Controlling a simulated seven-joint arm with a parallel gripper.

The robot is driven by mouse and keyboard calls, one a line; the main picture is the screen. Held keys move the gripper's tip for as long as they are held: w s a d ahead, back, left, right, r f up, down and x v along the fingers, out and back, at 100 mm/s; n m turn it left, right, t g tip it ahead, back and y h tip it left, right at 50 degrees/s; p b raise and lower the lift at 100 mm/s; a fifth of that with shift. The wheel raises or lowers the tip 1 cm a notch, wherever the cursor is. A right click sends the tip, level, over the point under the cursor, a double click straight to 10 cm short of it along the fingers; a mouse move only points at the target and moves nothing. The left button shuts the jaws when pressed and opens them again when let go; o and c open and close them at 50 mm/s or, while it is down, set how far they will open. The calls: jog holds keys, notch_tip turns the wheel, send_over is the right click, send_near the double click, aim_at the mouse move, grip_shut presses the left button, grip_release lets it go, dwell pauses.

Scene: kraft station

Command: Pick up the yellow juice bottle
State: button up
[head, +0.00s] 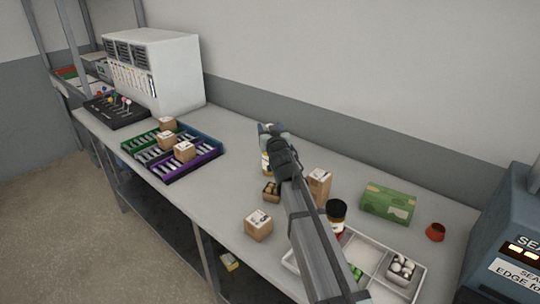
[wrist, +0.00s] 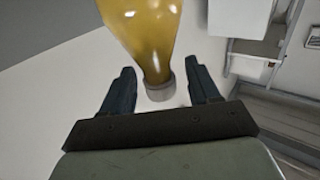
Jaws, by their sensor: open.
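The yellow juice bottle (wrist: 150,35) shows large at the top of the wrist view, with its neck and pale grey cap (wrist: 159,92) pointing toward my gripper's base. My gripper (wrist: 162,72) is open, with one dark finger on each side of the bottle's neck and cap. A visible gap separates the cap from each finger. In the head view, my gripper (head: 272,132) is over the middle of the bench, and my arm hides most of the bottle. A narrow strip of it (head: 265,165) shows left of the arm.
Cardboard boxes (head: 258,225) and a dark-capped jar (head: 336,212) stand near my arm. A white divided tray (head: 405,284), a green carton (head: 388,204) and a red pot (head: 435,232) are at the right. Coloured trays (head: 190,168) lie left. The bench's back middle is clear.

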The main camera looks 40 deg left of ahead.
grip_shut()
dwell(0.6)
